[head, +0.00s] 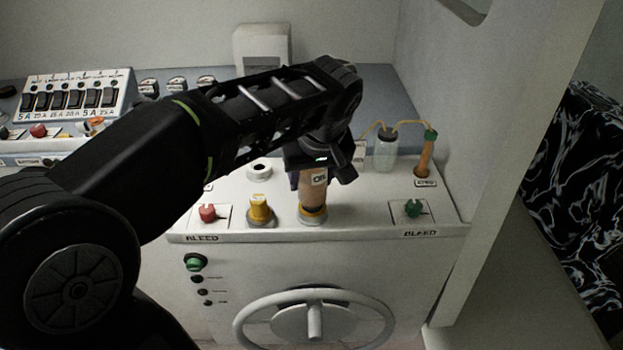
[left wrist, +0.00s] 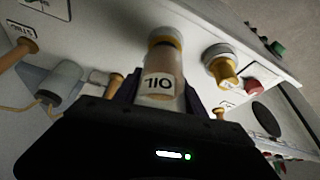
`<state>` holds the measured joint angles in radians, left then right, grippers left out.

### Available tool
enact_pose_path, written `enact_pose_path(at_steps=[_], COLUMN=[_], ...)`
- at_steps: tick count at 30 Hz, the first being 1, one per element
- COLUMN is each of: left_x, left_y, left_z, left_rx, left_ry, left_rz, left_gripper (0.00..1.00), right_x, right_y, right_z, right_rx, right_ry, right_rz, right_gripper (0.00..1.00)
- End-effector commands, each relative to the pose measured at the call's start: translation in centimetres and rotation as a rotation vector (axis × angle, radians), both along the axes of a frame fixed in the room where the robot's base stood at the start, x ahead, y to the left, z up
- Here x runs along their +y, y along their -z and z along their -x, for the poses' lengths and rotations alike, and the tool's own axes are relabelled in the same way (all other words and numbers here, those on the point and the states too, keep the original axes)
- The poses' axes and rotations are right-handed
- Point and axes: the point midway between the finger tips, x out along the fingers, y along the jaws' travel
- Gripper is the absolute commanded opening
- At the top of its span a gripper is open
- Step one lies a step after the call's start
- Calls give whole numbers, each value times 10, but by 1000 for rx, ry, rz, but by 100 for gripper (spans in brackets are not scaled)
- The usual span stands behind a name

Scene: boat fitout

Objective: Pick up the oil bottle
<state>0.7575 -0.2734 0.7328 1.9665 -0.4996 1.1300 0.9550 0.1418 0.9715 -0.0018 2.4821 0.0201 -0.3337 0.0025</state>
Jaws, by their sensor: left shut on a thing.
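The oil bottle (head: 312,190) is a tan cylinder with a white label reading OIL and a yellow-orange end at the bottom. In the head view it is upright over a round fitting on the white console top; I cannot tell whether it touches the fitting. My left gripper (head: 318,172) comes down from above and is shut on the bottle's upper part. In the left wrist view the oil bottle (left wrist: 160,75) sits between the fingers of my left gripper (left wrist: 158,98), its label facing the camera. My right gripper is not in view.
A yellow-capped fitting (head: 260,208) stands left of the bottle. A red bleed valve (head: 208,212) and a green one (head: 413,208) flank them. A clear jar (head: 385,152) with tubing stands behind right. A switch panel (head: 75,97) is at the left; a handwheel (head: 313,320) is below.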

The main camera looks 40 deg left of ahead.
Motion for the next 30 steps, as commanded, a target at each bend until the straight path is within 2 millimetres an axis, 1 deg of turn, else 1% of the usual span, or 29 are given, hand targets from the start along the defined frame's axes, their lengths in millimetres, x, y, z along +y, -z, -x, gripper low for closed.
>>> enact_pose_path(at_steps=[5,14,15,16,20,30], left_x=[0,0,1,1,0,0], left_y=[-19,-76,-87,-91,-100,-99], left_z=[-2,-1,-1,0,0,0], left_rx=[-7,-7,-5,-4,-4,-3], left_ry=[2,2,-3,-2,0,1], left_rz=[-2,1,-1,-1,-1,-1], left_gripper=[0,0,0,0,0,0], right_x=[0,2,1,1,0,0], right_y=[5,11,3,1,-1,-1], right_z=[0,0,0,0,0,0], right_rx=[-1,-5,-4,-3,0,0], right_ry=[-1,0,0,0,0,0], right_rz=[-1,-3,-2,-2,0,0], right_gripper=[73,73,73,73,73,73])
